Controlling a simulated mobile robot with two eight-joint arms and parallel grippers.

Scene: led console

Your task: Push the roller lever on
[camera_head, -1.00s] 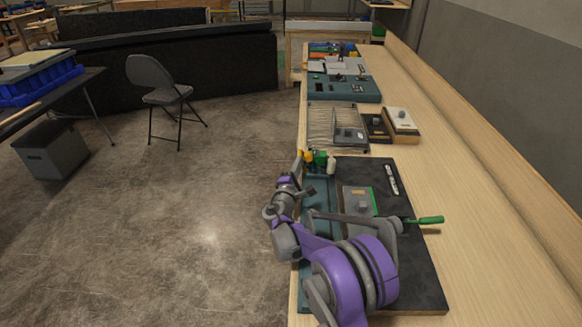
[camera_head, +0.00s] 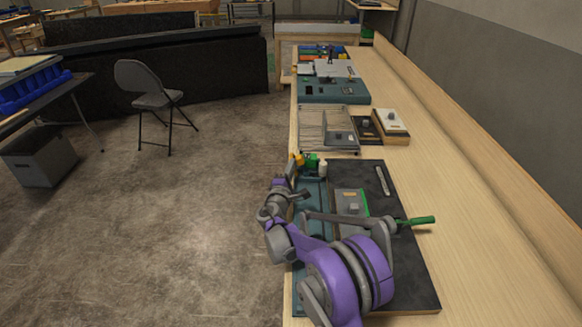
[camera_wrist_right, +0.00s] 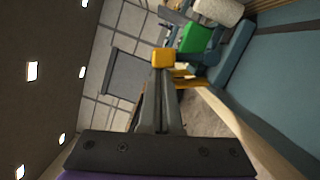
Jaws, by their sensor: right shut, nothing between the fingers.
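At the far left corner of the dark board stand a yellow block (camera_head: 298,159), a green part (camera_head: 312,162) and a white cylinder (camera_head: 322,168). The white cylinder (camera_wrist_right: 218,10) looks like a roller, but I cannot tell for sure which part is the roller lever. My right gripper (camera_head: 292,168) is beside the yellow block. In the wrist view its shut, empty fingers (camera_wrist_right: 162,75) point at the yellow block (camera_wrist_right: 164,57), their tips touching or just in front of it. The green part (camera_wrist_right: 195,38) lies just beyond. My left gripper is not in view.
A wire rack (camera_head: 315,130) stands beyond. The wooden bench is clear on the right.

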